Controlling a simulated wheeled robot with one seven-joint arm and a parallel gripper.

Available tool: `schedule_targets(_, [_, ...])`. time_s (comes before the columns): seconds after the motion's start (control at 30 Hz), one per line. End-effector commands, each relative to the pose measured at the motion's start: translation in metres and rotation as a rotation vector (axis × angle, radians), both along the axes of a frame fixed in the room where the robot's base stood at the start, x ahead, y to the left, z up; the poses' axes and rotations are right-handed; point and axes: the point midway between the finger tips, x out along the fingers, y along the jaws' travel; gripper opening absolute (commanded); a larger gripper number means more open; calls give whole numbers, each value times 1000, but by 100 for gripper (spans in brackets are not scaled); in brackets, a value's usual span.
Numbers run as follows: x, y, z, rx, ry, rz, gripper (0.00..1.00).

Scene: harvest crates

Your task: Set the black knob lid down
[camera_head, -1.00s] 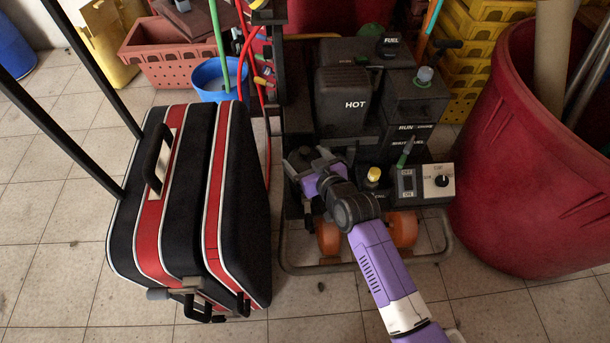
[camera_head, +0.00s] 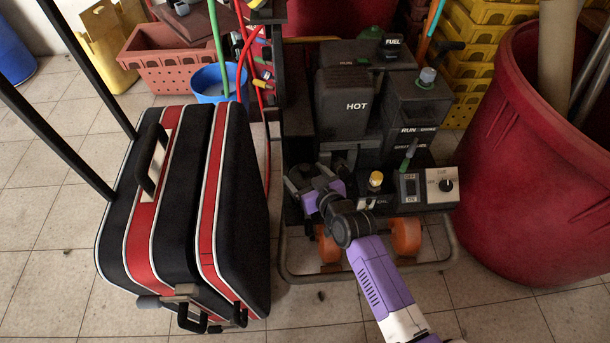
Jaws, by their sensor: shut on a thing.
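My gripper (camera_head: 299,184) is at the front left of the black engine unit (camera_head: 345,104), low and pointing away from me. Its jaws are shut on a small dark thing, which I take to be the black knob lid. The jaws and the dark background hide most of it, so its shape and any contact below it cannot be told. The unit carries a black cap marked FUEL (camera_head: 391,46) on top, a yellow cap (camera_head: 375,181) right of my gripper and a round dial (camera_head: 446,185) on a grey panel.
A black and red suitcase (camera_head: 178,220) stands close on the left. A large red bin (camera_head: 530,205) stands on the right. A tubular frame (camera_head: 320,277) and orange wheels (camera_head: 406,237) lie below the unit. The tiled floor (camera_head: 500,322) in front is mostly clear.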

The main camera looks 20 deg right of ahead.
Motion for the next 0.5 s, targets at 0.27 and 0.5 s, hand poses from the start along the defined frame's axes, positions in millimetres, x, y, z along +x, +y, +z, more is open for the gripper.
schedule_targets(0.27, [0, 0, -6, 0, 0, 0, 96])
schedule_targets(0.5, [0, 0, -5, 0, 0, 0, 100])
